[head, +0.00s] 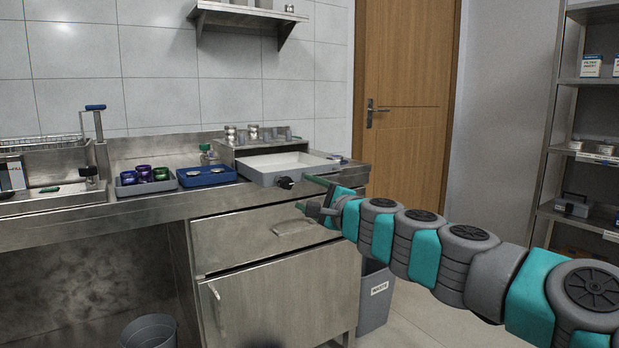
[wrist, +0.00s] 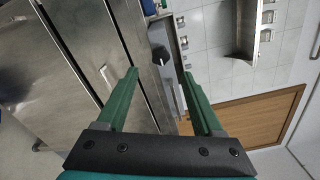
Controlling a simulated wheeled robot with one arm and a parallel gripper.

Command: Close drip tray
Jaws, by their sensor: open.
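The drip tray (head: 262,179) is a shallow, light grey tray with a pale inside. It sticks out from a low metal housing (head: 240,150) on the counter, so it stands open. A dark knob (head: 285,183) is on its front; the knob also shows in the wrist view (wrist: 160,54). My gripper (head: 303,193) is open and empty, just in front and to the right of the knob. In the wrist view my gripper (wrist: 160,73) has its two green fingers wide apart, with the knob appearing between and beyond their tips. No contact is visible.
Small metal pots (head: 253,132) stand on the housing. A blue tray (head: 205,176) and a grey tray with coloured cups (head: 145,186) are to the left. Below are a drawer (head: 250,237) and a cabinet (head: 285,296). A grey waste bin (head: 376,300) stands right of the cabinet.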

